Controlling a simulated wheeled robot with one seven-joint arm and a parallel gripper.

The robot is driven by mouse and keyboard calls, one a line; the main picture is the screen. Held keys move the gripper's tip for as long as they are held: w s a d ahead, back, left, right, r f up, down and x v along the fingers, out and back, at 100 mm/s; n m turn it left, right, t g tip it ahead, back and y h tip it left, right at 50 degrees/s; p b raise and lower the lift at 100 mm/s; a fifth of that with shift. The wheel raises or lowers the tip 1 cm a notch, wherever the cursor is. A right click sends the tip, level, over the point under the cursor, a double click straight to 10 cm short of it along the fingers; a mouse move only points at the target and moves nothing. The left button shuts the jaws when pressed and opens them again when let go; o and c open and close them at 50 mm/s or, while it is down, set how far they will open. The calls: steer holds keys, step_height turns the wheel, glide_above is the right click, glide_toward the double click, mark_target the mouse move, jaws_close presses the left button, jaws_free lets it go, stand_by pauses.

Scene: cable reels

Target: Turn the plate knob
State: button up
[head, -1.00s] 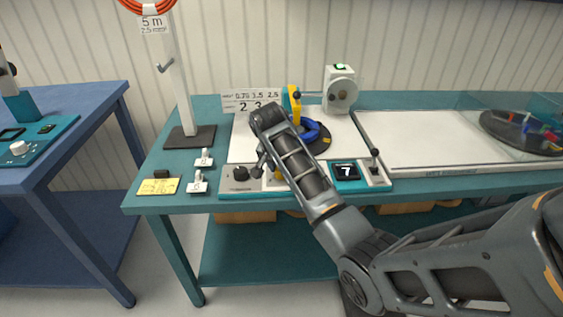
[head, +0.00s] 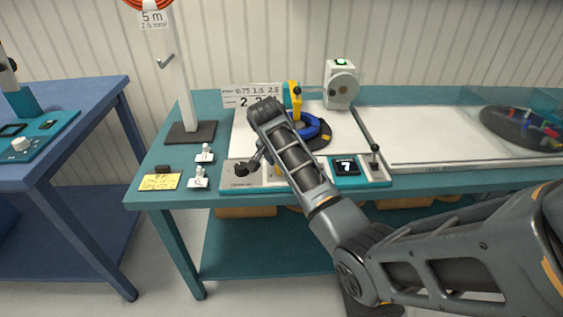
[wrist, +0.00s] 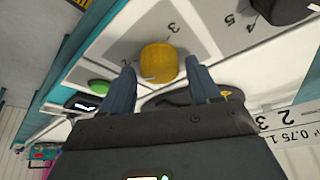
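A yellow knob (wrist: 158,60) stands on the white control panel in the wrist view, with a printed 3 beside it. A black knob (wrist: 285,8) with numbers 4 and 5 near it is cut off at the top right. I cannot read which one is labelled as the plate knob. My gripper (wrist: 163,78) is open and empty, its two blue-grey fingertips apart on either side of the yellow knob's near edge. I cannot tell whether they touch it. In the head view my gripper (head: 252,164) is low over the left end of the panel (head: 240,184), partly hidden by my arm.
The panel also carries a display reading 7 (head: 346,167) and a black lever (head: 375,158). Behind are a blue cable coil (head: 314,126) and a grey-white machine (head: 341,90). Small tagged clips (head: 200,178) and a yellow note (head: 160,182) lie to the left.

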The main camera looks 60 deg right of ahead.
steer(key=shift+o, duration=0.4)
steer(key=shift+a+r, duration=0.1)
steer(key=v, duration=0.7)
steer(key=shift+r, duration=0.3)
steer(key=shift+s, duration=0.1)
